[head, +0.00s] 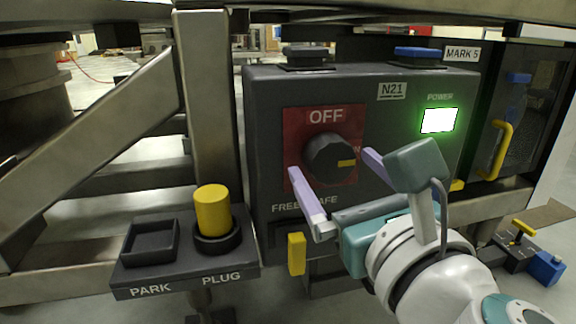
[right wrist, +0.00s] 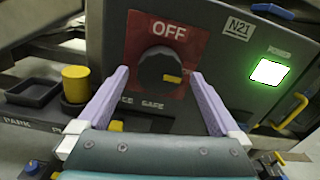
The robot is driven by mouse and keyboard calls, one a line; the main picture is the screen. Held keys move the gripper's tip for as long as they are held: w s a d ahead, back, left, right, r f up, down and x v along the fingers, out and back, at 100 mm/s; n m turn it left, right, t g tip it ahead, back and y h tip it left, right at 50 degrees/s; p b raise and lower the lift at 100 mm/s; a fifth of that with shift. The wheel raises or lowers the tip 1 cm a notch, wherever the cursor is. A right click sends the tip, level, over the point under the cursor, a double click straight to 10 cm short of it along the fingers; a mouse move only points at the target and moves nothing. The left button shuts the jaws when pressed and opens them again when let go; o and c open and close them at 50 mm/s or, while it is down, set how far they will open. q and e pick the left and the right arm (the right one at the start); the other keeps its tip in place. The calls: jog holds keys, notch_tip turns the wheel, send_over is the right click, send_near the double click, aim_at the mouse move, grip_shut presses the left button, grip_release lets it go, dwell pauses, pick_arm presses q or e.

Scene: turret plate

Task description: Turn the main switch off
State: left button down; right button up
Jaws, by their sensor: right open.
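The main switch is a black round knob (head: 329,158) with a yellow mark, on a red plate (head: 325,118) labelled OFF at the top. The yellow mark points right, towards a label partly hidden by the knob. The knob also shows in the right wrist view (right wrist: 158,68). The power light (head: 438,120) glows white with a green edge. My right gripper (head: 335,165) is open, its two pale purple fingers on either side of the knob's lower part. In the right wrist view the fingers (right wrist: 160,80) are apart with the knob between and beyond them; I cannot tell whether they touch it. My left gripper is not in view.
A yellow plug (head: 213,210) stands in a round socket beside an empty square PARK recess (head: 151,240). A yellow tab (head: 296,254) hangs below the box. A yellow handle (head: 500,150) is on the dark door at right. Metal beams (head: 205,100) frame the left.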

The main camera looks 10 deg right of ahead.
jog(key=c, duration=1.3)
jog(key=shift+c, duration=0.2)
jog(key=shift+n, duration=0.3)
jog(key=n+p, duration=0.2)
jog(key=n, duration=0.1)
jog(key=shift+r+n, duration=0.15)
jog(key=shift+n, duration=0.15)
jog(key=n+p, duration=0.2)
jog(key=n, duration=0.2)
jog(key=shift+d+n, duration=0.1)
jog(key=shift+n, duration=0.2)
jog(key=n+p, duration=0.2)
jog(key=n, duration=0.3)
jog(key=shift+r, duration=0.1)
jog(key=shift+n+p, duration=0.9)
jog(key=shift+n, duration=1.2)
